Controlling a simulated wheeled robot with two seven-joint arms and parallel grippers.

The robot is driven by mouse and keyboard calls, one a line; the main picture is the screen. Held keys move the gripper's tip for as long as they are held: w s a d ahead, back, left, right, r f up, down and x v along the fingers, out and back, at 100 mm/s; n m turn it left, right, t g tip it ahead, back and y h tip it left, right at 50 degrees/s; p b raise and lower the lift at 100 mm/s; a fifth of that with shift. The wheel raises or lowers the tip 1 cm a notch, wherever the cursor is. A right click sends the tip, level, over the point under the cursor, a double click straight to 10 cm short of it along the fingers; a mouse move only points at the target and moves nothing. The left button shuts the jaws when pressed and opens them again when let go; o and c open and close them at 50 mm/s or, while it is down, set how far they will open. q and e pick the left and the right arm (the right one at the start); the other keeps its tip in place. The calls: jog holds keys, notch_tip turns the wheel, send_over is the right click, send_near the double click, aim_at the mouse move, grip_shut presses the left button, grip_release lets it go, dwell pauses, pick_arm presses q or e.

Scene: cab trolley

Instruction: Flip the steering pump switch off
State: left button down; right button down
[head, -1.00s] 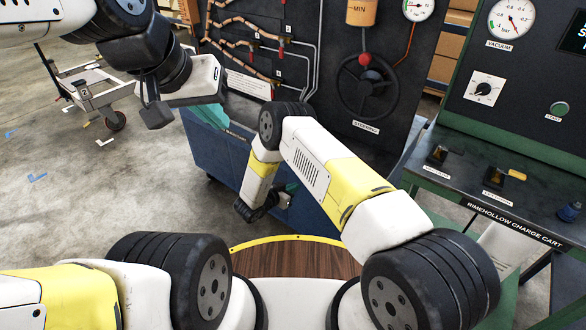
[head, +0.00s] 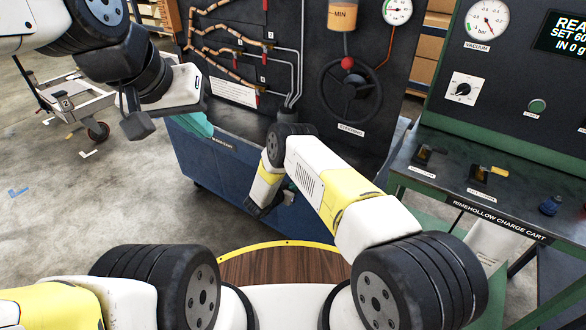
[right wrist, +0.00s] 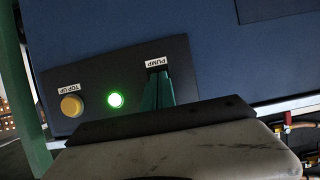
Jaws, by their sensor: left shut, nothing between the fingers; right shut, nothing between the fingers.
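The right wrist view shows a dark switch panel (right wrist: 130,75) on the blue cart side. It has a yellow TOP UP button (right wrist: 72,105), a lit green lamp (right wrist: 115,100) and a PUMP label (right wrist: 157,62). My right gripper (right wrist: 160,88) is shut with its green fingers right below the PUMP label in the picture. They cover the spot where the switch would be, so its position and any contact are hidden. In the head view my right forearm reaches down to the blue cart (head: 225,165). My left gripper (head: 190,92) is shut and empty, in the air above the cart's left end.
A black board with a handwheel (head: 350,90) labelled STEERING rises from the cart. The Rimehollow charge cart (head: 500,220), with gauge and switches, stands at the right. A white trolley (head: 75,105) stands back left.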

jog(key=shift+w+d+f, duration=0.15)
jog(key=shift+w+r, duration=0.1)
jog(key=shift+r, duration=0.85)
